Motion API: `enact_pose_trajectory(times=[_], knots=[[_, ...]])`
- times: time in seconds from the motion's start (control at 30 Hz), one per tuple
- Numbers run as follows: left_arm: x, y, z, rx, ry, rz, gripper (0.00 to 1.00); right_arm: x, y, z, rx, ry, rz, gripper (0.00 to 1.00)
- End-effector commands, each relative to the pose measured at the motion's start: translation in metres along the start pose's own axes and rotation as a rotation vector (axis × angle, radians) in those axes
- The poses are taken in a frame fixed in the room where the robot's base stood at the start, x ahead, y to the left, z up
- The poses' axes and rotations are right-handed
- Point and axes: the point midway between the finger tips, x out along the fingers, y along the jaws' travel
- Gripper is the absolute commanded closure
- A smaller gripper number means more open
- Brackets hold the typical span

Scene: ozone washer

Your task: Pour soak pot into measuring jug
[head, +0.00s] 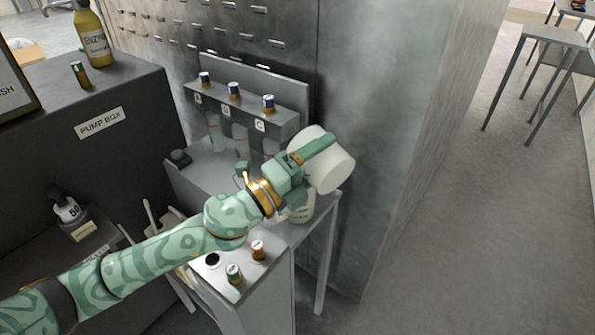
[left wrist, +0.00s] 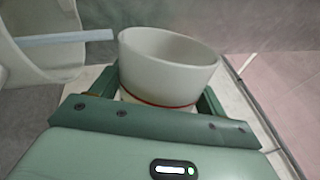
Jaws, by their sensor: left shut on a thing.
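My left gripper (head: 308,163) reaches in from the left and is shut on a white round pot (head: 336,168), which I take for the soak pot. One green finger lies across its near side. In the left wrist view the pot (left wrist: 165,75) has an open mouth and a thin red line low on its wall; it stands between the fingers. The pot looks tilted in the head view; its contents are hidden. A pale vessel (head: 303,213), perhaps the measuring jug, stands below it on the stand, partly hidden by my gripper. My right gripper is out of view.
A grey dispenser (head: 240,105) with several capped bottles and pale tubes stands behind my arm. A dark pump box (head: 60,140) is at the left. A metal cabinet wall (head: 390,110) rises close behind. A large pale vessel (left wrist: 40,60) fills the wrist view's left edge.

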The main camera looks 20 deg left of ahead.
Motion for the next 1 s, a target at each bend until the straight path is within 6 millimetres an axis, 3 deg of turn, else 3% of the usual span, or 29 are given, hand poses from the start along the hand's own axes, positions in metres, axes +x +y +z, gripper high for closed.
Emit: enact_pose_trajectory(times=[1.0], knots=[[0.005, -0.001, 0.017, -0.112, -0.020, -0.001, 0.52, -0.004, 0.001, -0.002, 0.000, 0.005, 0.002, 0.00]])
